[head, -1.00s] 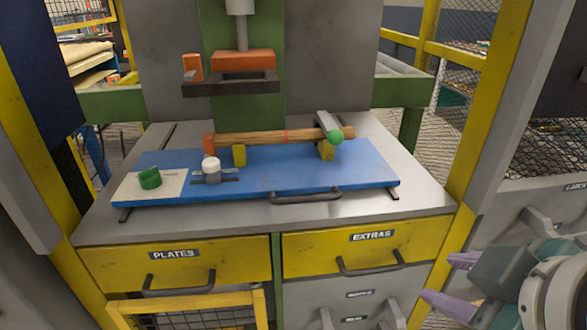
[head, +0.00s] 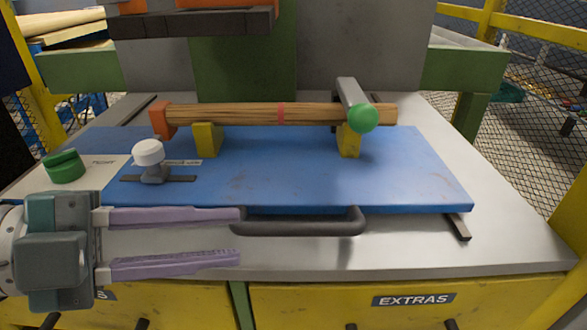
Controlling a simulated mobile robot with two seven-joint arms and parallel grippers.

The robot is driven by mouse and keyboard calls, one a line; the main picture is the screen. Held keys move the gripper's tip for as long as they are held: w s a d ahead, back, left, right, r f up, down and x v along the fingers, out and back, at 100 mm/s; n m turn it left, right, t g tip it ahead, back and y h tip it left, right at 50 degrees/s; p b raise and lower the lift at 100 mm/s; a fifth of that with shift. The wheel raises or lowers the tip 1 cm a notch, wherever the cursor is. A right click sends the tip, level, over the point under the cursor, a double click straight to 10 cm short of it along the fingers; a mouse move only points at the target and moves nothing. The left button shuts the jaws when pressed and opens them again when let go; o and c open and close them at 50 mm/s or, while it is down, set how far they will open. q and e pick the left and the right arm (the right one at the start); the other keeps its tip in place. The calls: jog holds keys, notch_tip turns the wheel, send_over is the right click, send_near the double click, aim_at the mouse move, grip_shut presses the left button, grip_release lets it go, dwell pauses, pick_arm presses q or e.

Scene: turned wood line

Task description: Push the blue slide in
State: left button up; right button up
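The blue slide (head: 300,183) is a flat blue board on the grey worktop, with a dark handle (head: 300,228) along its front edge. A wooden spindle (head: 230,114) lies across two yellow supports on it, with an orange block at its left end and a green ball knob (head: 363,118) near its right end. My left gripper (head: 240,238) is open and empty, its purple fingers pointing right. The fingertips are at the handle's left end in the picture; I cannot tell whether they touch it. My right gripper is out of view.
A white knob (head: 148,152) and a green cap (head: 64,166) sit at the slide's left side. A dark press head (head: 195,22) hangs over the back. Yellow drawers, one labelled EXTRAS (head: 410,300), are below. The worktop in front of the slide's right half is bare.

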aim_at(279, 230)
pick_arm(q)
jog(key=x, duration=0.7)
jog(key=shift+w+r, duration=0.1)
jog(key=shift+c, duration=0.2)
grip_shut()
dwell(1.0)
